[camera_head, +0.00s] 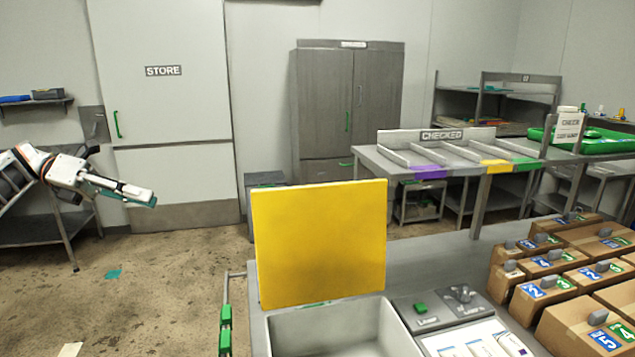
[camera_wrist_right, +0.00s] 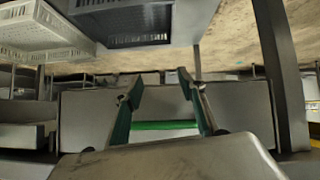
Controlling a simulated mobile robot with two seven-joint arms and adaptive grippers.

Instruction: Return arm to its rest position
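My left gripper (camera_head: 145,197) shows in the head view at the left, reaching in on a white and orange arm. It points right and slightly down, above the open floor and in front of the store door, with nothing visible in it. It is seen side-on, so its finger gap cannot be made out. My right gripper (camera_wrist_right: 160,90) shows only in the right wrist view. Its two green-padded fingers stand apart with nothing held between them. A green bar (camera_wrist_right: 165,125) shows between the fingers; whether it touches them cannot be told.
A raised yellow panel (camera_head: 319,242) stands behind an open grey bin (camera_head: 340,335). Several brown boxes (camera_head: 600,240) fill the right of the bench. A table with a "CHECKED" sign (camera_head: 441,135) is behind. The floor (camera_head: 160,290) at the left is mostly clear. Crates (camera_wrist_right: 45,35) show in the wrist view.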

